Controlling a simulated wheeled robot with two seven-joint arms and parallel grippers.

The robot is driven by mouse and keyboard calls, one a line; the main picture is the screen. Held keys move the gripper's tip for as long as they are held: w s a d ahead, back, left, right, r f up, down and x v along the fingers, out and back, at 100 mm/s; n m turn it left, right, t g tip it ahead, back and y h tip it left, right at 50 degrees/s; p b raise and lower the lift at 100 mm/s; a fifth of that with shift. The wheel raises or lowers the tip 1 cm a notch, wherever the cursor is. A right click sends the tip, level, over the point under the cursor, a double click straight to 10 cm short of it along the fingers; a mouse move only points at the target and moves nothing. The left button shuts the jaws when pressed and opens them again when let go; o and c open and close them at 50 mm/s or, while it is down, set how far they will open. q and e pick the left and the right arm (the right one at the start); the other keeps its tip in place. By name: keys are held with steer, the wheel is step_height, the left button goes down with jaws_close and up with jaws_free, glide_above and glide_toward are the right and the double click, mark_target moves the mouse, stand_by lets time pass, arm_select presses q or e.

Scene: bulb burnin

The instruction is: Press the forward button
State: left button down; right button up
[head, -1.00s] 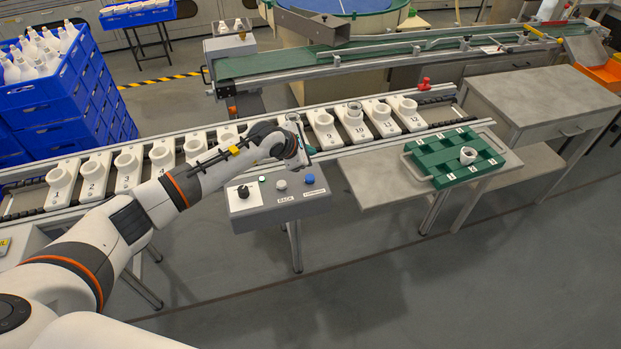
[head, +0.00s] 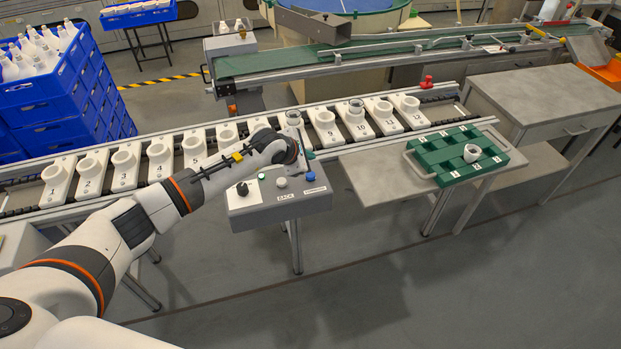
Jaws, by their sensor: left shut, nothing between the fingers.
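The control box (head: 258,213) stands in front of the conveyor at mid-picture. On its top are a blue button (head: 310,176) by the forward label, a white button (head: 281,183) by the back label, a small green button (head: 261,176) and a black knob (head: 242,188). My left gripper (head: 308,154) is shut and empty, above and behind the blue button. It looks apart from the button, and my wrist hides part of it. My right gripper is not in view.
The conveyor carries a row of numbered white holders (head: 123,162) behind the box. A green tray (head: 426,158) with a white cup-like part (head: 472,153) lies on the side table (head: 372,180). Blue crates (head: 50,108) stack at the left. The floor in front is clear.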

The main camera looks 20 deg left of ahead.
mark_target(308, 178)
arm_select(q)
steer(key=shift+f+b, duration=1.45)
steer(key=shift+f, duration=0.8)
steer(key=shift+f+b, duration=0.4)
steer(key=shift+b, duration=0.1)
steer(key=shift+f+b, duration=0.5)
steer(key=shift+b, duration=0.05)
stand_by(0.6)
steer(key=shift+r, duration=0.15)
steer(key=shift+r+p, duration=0.55)
steer(key=shift+r, duration=0.25)
steer(key=shift+r+p, duration=1.45)
steer(key=shift+r, duration=1.05)
